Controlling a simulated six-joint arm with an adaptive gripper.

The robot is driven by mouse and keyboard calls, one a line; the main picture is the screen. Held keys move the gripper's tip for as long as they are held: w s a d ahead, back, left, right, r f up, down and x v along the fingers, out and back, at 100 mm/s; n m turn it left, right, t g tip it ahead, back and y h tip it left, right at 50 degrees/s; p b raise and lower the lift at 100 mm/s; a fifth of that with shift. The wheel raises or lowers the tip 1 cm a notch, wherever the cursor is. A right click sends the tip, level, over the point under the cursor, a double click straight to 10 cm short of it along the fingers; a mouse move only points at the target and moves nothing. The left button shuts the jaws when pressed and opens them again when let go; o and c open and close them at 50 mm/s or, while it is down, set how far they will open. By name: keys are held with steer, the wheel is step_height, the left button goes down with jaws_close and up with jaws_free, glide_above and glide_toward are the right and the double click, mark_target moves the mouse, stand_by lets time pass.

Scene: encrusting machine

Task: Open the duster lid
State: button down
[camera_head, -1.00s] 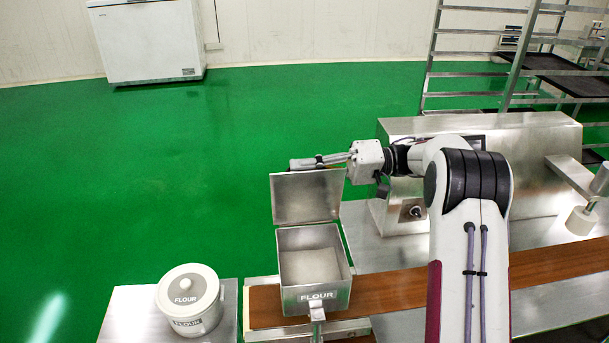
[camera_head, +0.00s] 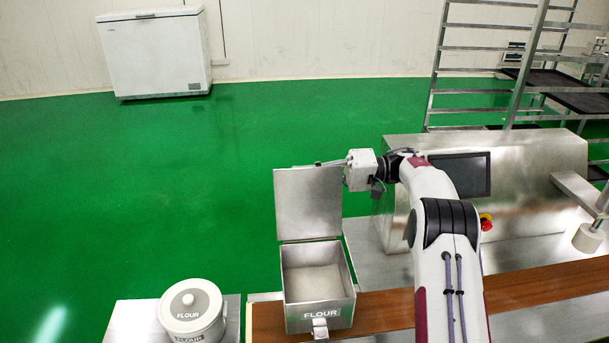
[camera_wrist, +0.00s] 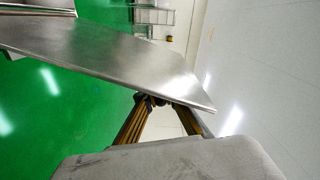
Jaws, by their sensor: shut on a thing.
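The duster is a square metal box (camera_head: 320,316) labelled FLOUR, with pale flour (camera_head: 314,283) inside. Its lid (camera_head: 307,205) is raised at the back edge of the box and stands close to upright. My gripper (camera_head: 322,164) is at the lid's upper right edge in the head view. In the wrist view the lid (camera_wrist: 130,62) is a broad metal plate running across the picture. There the fingers of my gripper (camera_wrist: 165,101) meet at the lid's edge and are shut on it. The exact contact is partly hidden by the plate.
A round white FLOUR pot (camera_head: 191,308) stands on a metal table at the left. A metal machine (camera_head: 530,170) with a dark screen and red button stands behind my arm at the right. A brown belt (camera_head: 520,290) runs beside the box.

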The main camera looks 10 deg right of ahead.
mark_target(335, 173)
steer(key=shift+w+f, duration=0.25)
steer(key=shift+f, duration=0.1)
steer(key=c, duration=2.2)
jaws_free()
steer(key=shift+o, duration=0.2)
steer(key=shift+r, duration=0.1)
steer(key=shift+d, duration=0.15)
steer(key=shift+d, duration=3.6)
